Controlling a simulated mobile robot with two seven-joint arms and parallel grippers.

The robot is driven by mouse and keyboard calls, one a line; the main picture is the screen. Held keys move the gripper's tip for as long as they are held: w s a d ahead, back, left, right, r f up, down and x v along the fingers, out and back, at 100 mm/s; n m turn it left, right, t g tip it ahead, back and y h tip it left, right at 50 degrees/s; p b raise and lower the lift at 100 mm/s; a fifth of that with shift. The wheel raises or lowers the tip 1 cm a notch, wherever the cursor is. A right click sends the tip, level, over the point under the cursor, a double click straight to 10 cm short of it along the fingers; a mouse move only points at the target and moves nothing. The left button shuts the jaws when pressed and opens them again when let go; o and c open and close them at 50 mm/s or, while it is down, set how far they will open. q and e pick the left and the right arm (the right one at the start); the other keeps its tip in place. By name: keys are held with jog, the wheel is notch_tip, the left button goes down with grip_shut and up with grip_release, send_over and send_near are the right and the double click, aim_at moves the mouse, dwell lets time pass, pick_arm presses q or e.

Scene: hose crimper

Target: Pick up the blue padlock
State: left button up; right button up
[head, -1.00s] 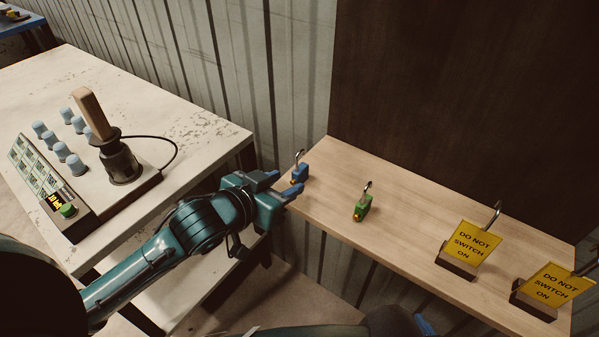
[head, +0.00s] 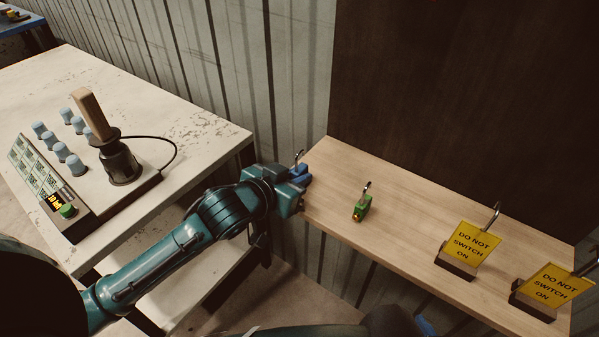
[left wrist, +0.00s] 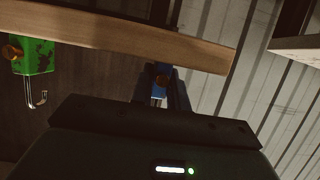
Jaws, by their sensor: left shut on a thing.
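The blue padlock (head: 301,168) is at the left end of the wooden shelf, with its metal shackle pointing up. My left gripper (head: 297,176) is shut on its body, and the fingers hide most of it in the head view. In the left wrist view the blue padlock (left wrist: 161,88) shows between the two dark fingers, close to the shelf edge. I cannot tell whether it still rests on the shelf. A blue tip at the bottom edge of the head view seems to belong to my right gripper (head: 425,326); its jaws cannot be made out.
A green padlock (head: 361,208) stands on the wooden shelf (head: 410,215), right of my left gripper. Two yellow "DO NOT SWITCH ON" signs (head: 467,245) stand farther right. A worn table (head: 205,125) with a control box and wooden-handled tool is at left, with a gap before the shelf.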

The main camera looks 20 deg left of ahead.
aim_at(296, 164)
pick_arm(q)
grip_shut()
jog(key=shift+r, duration=0.1)
notch_tip(296, 164, up, 10)
jog(key=shift+p, duration=0.8)
dwell(0.4)
